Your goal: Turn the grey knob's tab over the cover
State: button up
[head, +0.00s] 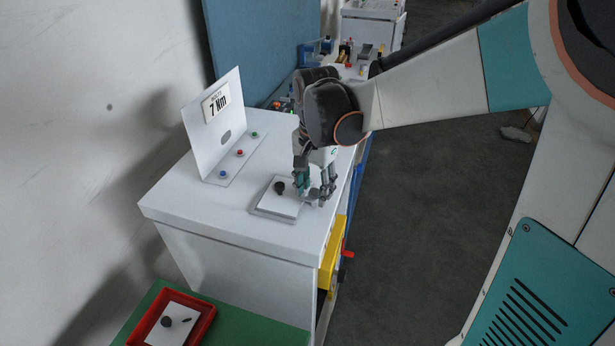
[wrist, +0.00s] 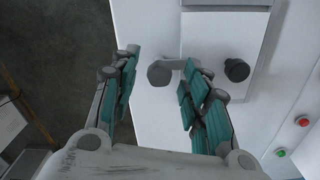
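The grey knob (wrist: 159,74) shows in the wrist view as a round head with a tab or arm pointing right, toward the white cover plate (wrist: 215,35). A black knob (wrist: 237,70) stands on that plate. In the head view the plate (head: 272,210) lies on the white cabinet top with the black knob (head: 279,187) on it; the grey knob cannot be made out there. My gripper (wrist: 162,60) is open, its fingers on either side of the grey knob in the picture. The right finger overlaps the tab's end; contact cannot be told. The gripper (head: 315,190) points down at the plate's right side.
An upright panel (head: 212,125) reading "7 Nm" stands behind, with blue, red and green buttons (head: 240,153) at its foot. A red tray (head: 203,322) sits on a green surface at lower left. The cabinet's front top (head: 230,235) is clear.

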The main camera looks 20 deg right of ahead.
aim_at(315, 192)
notch_tip(315, 192, up, 12)
dwell(0.6)
jog(key=shift+s, duration=0.1)
